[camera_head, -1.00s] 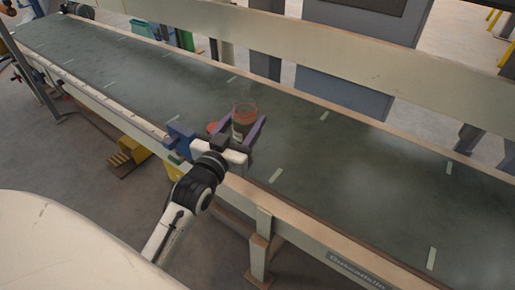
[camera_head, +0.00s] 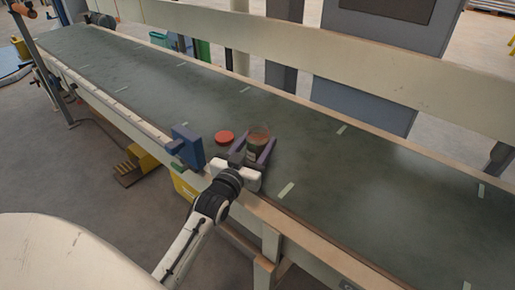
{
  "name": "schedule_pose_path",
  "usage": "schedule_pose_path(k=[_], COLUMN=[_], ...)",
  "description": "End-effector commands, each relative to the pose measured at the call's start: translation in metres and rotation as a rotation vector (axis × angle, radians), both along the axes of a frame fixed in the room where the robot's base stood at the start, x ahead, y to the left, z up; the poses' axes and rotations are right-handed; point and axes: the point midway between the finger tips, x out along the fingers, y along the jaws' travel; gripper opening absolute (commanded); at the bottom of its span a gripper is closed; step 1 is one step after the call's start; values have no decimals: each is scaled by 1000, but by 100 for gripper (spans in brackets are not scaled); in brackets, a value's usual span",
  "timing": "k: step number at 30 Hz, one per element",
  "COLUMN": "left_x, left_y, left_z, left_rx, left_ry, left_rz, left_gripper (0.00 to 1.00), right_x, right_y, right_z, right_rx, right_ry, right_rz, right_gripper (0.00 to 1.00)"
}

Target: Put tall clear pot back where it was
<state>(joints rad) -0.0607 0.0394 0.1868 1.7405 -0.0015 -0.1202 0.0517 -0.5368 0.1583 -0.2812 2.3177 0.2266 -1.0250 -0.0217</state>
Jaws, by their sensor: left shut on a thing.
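The tall clear pot (camera_head: 259,138) shows in the head view with an orange-brown tint at its top and a dark lower part. It looks upright, over the near side of the dark green conveyor belt (camera_head: 345,175). My left gripper (camera_head: 256,150) is shut on the pot, with one dark finger on each side of it. The fingers hide part of the pot's lower half, and I cannot tell whether its base touches the belt. My right gripper is not in view.
A round red-orange disc (camera_head: 224,137) lies on the belt just left of the pot. A blue block (camera_head: 187,145) stands at the belt's near edge, left of my gripper. A pale rail (camera_head: 300,55) runs along the far side. The belt to the right is clear.

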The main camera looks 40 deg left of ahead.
Motion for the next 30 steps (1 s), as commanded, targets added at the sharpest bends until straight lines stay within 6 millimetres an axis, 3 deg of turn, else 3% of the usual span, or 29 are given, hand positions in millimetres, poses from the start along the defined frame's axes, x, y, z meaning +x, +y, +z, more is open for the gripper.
schedule_pose_path(k=[11,12,15,26,30], left_x=[0,0,0,-1,-21], left_y=[0,0,0,0,-4], left_z=[-5,-5,-5,-1,-2], left_rx=[1,0,0,0,-1], left_ry=[-3,-2,-2,-2,3], left_rz=[0,0,0,0,0], left_gripper=[28,54,70,70,70], right_x=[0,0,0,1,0], right_y=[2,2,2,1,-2], right_z=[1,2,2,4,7], right_rx=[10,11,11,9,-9], right_ry=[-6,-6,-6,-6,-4], right_rz=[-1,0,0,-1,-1], right_gripper=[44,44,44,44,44])
